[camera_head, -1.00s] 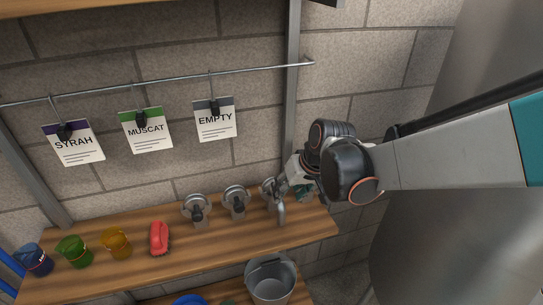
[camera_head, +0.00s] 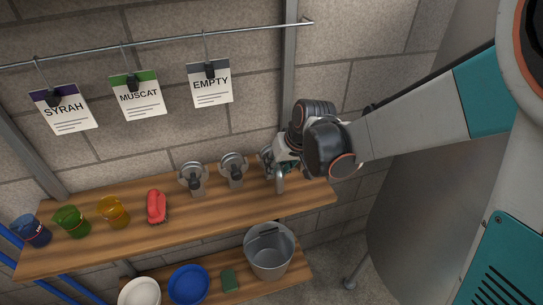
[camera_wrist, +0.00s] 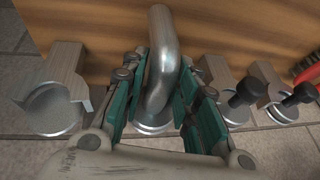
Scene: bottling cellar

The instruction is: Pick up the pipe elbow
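The pipe elbow (camera_wrist: 161,62) is a bent grey metal tube with a round flange at one end. In the head view the pipe elbow (camera_head: 280,184) is at the right end of the upper wooden shelf, partly hidden by my gripper (camera_head: 284,167). In the wrist view my gripper (camera_wrist: 161,95) has its teal-padded fingers on either side of the tube, with narrow gaps that look open. I see no clear contact between pads and tube.
Metal clamp fittings (camera_head: 234,170) (camera_head: 193,179) stand left of the elbow. Below are a bucket (camera_head: 269,252) and bowls (camera_head: 189,284). Another fitting (camera_wrist: 55,95) shows close by in the wrist view.

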